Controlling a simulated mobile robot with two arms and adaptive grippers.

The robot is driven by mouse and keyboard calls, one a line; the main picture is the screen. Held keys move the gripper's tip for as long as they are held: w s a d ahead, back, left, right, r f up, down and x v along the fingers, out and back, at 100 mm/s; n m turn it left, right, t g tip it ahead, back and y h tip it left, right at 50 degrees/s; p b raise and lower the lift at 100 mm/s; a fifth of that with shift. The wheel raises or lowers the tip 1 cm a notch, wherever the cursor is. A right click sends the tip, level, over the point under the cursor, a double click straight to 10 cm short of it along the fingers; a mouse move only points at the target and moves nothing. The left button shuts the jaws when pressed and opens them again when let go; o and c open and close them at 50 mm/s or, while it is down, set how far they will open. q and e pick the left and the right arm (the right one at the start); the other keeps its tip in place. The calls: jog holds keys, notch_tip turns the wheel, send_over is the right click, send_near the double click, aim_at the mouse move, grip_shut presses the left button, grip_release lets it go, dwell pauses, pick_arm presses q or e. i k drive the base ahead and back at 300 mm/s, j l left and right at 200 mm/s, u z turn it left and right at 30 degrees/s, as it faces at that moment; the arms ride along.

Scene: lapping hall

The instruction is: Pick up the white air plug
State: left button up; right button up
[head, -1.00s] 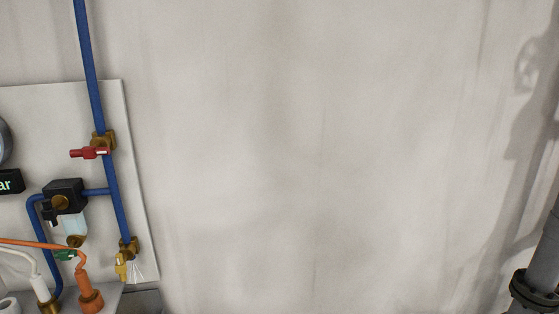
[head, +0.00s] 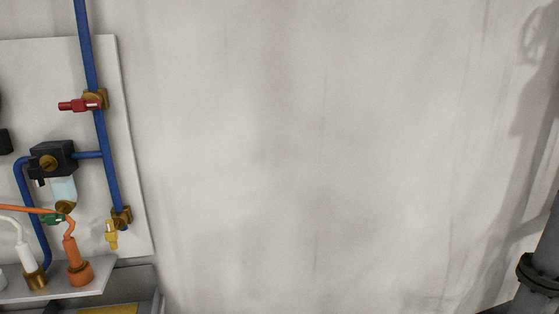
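The white air plug (head: 28,261) stands upright at the lower left of the head view. It has a white body, a brass lower end and a white hose leaving its top to the left. It rests on a grey shelf (head: 65,290) below the wall panel. An orange plug (head: 78,260) with an orange hose stands just to its right.
A white panel (head: 125,150) carries blue pipe (head: 104,140), a red-handled valve (head: 80,104), a black filter unit (head: 52,159) and a yellow-handled valve (head: 111,234). A grey bin (head: 145,284) sits below right.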

aim_at(31, 268)
jog(key=u, duration=1.55)
